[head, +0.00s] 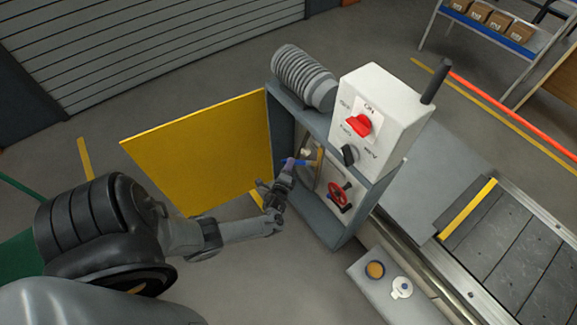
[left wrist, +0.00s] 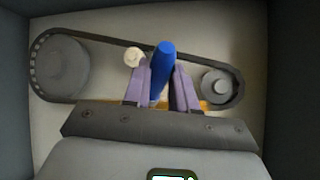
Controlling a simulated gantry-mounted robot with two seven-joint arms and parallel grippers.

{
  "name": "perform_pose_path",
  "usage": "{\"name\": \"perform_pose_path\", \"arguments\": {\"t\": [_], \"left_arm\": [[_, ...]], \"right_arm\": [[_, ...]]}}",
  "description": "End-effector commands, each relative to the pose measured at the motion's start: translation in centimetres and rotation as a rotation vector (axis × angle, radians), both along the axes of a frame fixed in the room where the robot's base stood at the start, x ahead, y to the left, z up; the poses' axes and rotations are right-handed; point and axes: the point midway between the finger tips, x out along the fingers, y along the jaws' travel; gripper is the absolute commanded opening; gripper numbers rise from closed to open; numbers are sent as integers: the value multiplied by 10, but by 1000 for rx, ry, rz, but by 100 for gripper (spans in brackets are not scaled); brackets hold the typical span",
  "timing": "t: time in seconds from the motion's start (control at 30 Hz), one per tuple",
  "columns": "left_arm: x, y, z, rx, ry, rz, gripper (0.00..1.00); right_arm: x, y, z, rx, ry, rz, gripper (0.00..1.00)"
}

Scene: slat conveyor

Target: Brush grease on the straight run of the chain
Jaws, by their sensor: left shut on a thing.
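The dark chain (left wrist: 100,38) runs around a large sprocket (left wrist: 62,68) on the left and a smaller one (left wrist: 216,87) on the right in the left wrist view. My left gripper (head: 287,170) reaches into the open cabinet in the head view. In the left wrist view its purple fingers (left wrist: 160,85) are shut on the blue handle of a brush (left wrist: 165,58). The brush's bristle end is hidden, so I cannot tell whether it touches the chain. A pale round knob (left wrist: 134,56) sits between the chain's runs. My right gripper is out of view.
The yellow door (head: 205,150) stands open left of the cabinet (head: 330,225). A control box (head: 385,105) with a red switch sits on top. A grease pot (head: 375,269) and a white item (head: 402,288) stand on a grey ledge below.

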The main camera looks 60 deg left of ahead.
Motion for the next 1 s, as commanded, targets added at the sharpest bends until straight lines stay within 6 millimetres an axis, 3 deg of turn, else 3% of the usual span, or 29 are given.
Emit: {"name": "perform_pose_path", "arguments": {"t": [1.0], "left_arm": [[0,0,-61,0,-1,-1,0]], "right_arm": [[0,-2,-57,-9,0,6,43]]}}
